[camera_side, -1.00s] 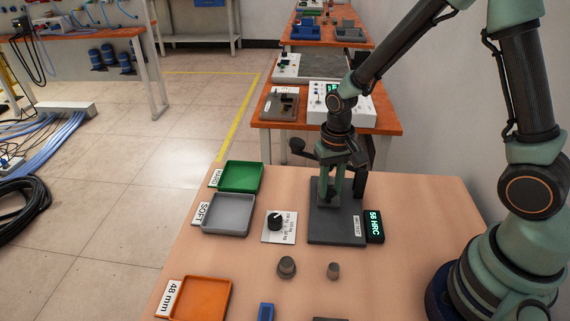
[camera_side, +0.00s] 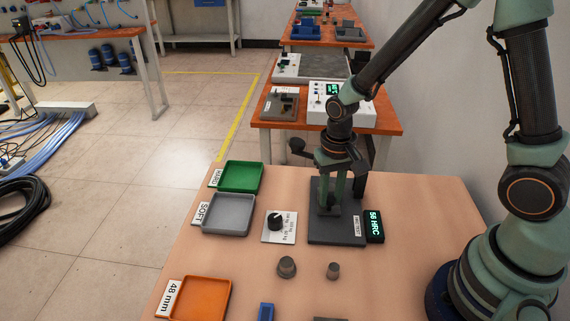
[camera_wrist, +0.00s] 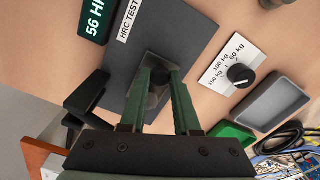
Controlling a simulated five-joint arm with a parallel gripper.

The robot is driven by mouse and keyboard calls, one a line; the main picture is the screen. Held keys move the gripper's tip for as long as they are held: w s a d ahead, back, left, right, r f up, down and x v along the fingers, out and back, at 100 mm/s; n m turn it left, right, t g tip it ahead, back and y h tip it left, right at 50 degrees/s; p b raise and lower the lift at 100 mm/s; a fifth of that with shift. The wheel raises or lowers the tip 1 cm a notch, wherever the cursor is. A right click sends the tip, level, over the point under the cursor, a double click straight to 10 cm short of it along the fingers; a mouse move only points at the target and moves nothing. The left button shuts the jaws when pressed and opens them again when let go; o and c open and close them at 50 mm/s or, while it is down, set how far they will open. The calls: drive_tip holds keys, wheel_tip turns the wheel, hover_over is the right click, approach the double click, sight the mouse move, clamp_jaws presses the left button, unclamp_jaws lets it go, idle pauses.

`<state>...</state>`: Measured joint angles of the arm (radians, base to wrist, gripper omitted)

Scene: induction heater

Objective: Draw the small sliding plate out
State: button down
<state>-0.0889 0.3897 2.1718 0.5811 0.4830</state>
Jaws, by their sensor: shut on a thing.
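The dark grey hardness tester base (camera_side: 335,231), with a label on it, lies flat on the table. In the wrist view its bare surface (camera_wrist: 193,35) shows behind my fingers. My gripper (camera_side: 329,208) reaches down over the base, its green fingers close together. In the wrist view my gripper (camera_wrist: 158,82) is shut on a small dark knob (camera_wrist: 159,77). A small dark plate (camera_wrist: 153,62) shows around the knob, between the fingers. How far this plate stands out is hidden by the fingers. A display (camera_side: 375,226) beside the base reads 56 HRC.
A dial panel (camera_side: 269,238) is left of the base. Green (camera_side: 240,189), grey (camera_side: 250,233) and orange (camera_side: 229,306) trays line the table's left side. Two grey cylinders, a wider one (camera_side: 286,267) and a narrower one (camera_side: 333,271), stand in front.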

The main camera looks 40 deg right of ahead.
drive_tip(key=s+a, duration=0.5)
drive_tip(key=shift+s+a, duration=0.3)
drive_tip(key=shift+a, duration=0.05)
drive_tip(key=c, duration=0.6)
unclamp_jaws()
drive_tip(key=shift+r, duration=0.1)
wheel_tip(320, 180, up, 12)
